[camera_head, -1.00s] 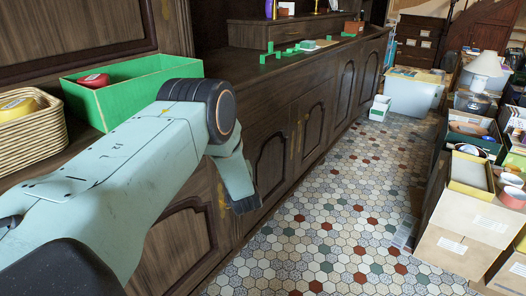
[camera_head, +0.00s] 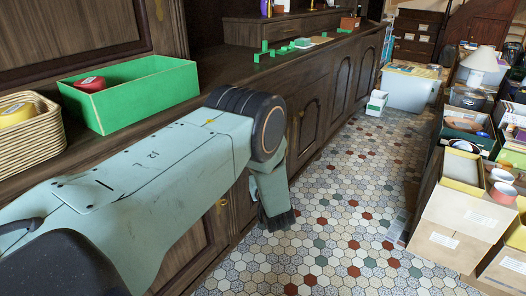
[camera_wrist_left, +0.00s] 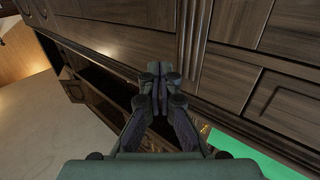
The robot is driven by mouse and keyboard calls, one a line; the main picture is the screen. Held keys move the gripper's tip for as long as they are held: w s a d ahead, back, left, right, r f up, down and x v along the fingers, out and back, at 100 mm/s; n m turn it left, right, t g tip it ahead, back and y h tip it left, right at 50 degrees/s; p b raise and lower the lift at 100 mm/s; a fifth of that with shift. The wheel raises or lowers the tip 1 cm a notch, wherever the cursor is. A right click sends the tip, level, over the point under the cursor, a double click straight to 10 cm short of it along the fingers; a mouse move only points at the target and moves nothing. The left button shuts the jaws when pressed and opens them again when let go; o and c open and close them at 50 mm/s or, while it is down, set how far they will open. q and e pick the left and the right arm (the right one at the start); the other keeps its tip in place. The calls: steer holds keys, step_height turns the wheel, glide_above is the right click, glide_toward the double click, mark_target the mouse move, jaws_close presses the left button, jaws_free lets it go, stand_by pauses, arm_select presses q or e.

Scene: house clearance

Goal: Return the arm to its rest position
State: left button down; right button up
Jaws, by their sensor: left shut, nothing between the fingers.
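My left arm (camera_head: 170,165) reaches in from the left in the head view, in front of the dark wooden counter. Its elbow bends down over the tiled floor, and the gripper itself cannot be made out there. In the left wrist view my left gripper (camera_wrist_left: 158,78) is shut, with its dark fingers together and nothing between them. Dark wood panelling shows beyond the fingers. My right gripper is in neither view.
A green box (camera_head: 150,99) with a red item and a wicker basket (camera_head: 30,131) stand on the counter (camera_head: 215,82) behind my arm. Cardboard boxes (camera_head: 462,212) crowd the right. The tiled floor (camera_head: 345,205) between is mostly clear.

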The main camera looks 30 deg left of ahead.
arm_select(q)
steer(key=shift+s+a, duration=0.1)
steer(key=s+d+f+m+g+h+p, duration=0.1)
steer(key=s+d+f+m+g+h, duration=0.15)
steer(key=s+d+f+h, duration=0.4)
steer(key=s+d+f+m+g+h, duration=0.2)
steer(key=s+d+f+m+h, duration=0.15)
steer(key=s+f, duration=0.6)
steer(key=s+d+r+m+g+h+p, duration=0.1)
steer(key=s+d+g, duration=0.1)
steer(key=s, duration=0.7)
steer(key=s+d+r+m+g+h+p, duration=0.1)
steer(key=s+d+r+g+p, duration=0.1)
steer(key=s, duration=0.8)
steer(key=s+d+r+m+g+h+p, duration=0.1)
steer(key=s+d+r+g, duration=0.1)
steer(key=s, duration=0.7)
steer(key=d+g, duration=0.1)
steer(key=d, duration=0.1)
steer(key=shift+s+d+h, duration=0.15)
steer(key=shift+d+h, duration=0.2)
steer(key=shift+h, duration=0.05)
